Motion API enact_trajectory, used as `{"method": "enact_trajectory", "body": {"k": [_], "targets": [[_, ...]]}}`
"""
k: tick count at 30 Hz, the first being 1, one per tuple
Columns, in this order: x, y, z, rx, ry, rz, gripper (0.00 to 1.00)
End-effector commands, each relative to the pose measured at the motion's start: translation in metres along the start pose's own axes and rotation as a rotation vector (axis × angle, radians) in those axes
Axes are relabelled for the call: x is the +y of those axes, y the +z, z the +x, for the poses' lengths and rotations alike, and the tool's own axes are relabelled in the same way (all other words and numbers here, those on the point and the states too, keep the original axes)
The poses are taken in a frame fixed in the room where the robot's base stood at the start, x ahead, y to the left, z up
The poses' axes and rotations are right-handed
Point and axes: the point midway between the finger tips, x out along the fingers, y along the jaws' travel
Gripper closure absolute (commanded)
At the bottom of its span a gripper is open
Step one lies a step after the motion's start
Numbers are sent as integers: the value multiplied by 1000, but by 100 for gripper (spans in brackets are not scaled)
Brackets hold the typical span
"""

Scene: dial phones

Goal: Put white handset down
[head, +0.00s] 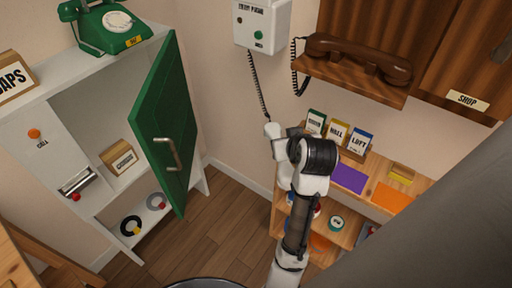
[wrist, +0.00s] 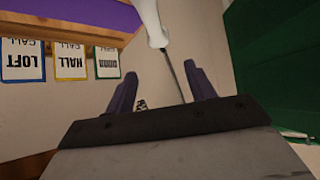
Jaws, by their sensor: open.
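The white wall phone (head: 262,25) hangs on the back wall at top centre in the head view, with a label and a green button. Its dark coiled cord (head: 257,85) runs down to the white handset (head: 270,130), which hangs beside my arm. In the wrist view, the handset (wrist: 150,20) is at top centre, just beyond the fingertips, with the thin cord passing between the fingers in the picture. My gripper (wrist: 160,72) is open, and no handset shows between its jaws. My fingers are hidden in the head view, so contact there cannot be told.
A green cabinet door (head: 168,125) stands open on the left, with a green phone (head: 112,27) on top. A brown handset (head: 358,58) lies on a wooden shelf at upper right. Below are cards (head: 337,132) and a purple mat (head: 348,178). Floor (head: 220,225) shows between.

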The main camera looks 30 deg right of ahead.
Motion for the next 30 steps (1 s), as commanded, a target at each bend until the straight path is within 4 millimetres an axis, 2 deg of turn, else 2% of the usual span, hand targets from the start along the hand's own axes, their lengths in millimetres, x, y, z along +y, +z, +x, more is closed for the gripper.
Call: {"method": "enact_trajectory", "body": {"k": [1, 3, 7, 18, 26, 30], "targets": [[12, 12, -4, -31, 8, 24, 45], [20, 23, -7, -59, 11, 41, 45], [24, 30, -1, -78, 10, 50, 45], [24, 33, 65, -76, 10, 49, 45], [23, 34, 85, -76, 11, 49, 45], [20, 33, 105, -76, 11, 49, 45]]}}
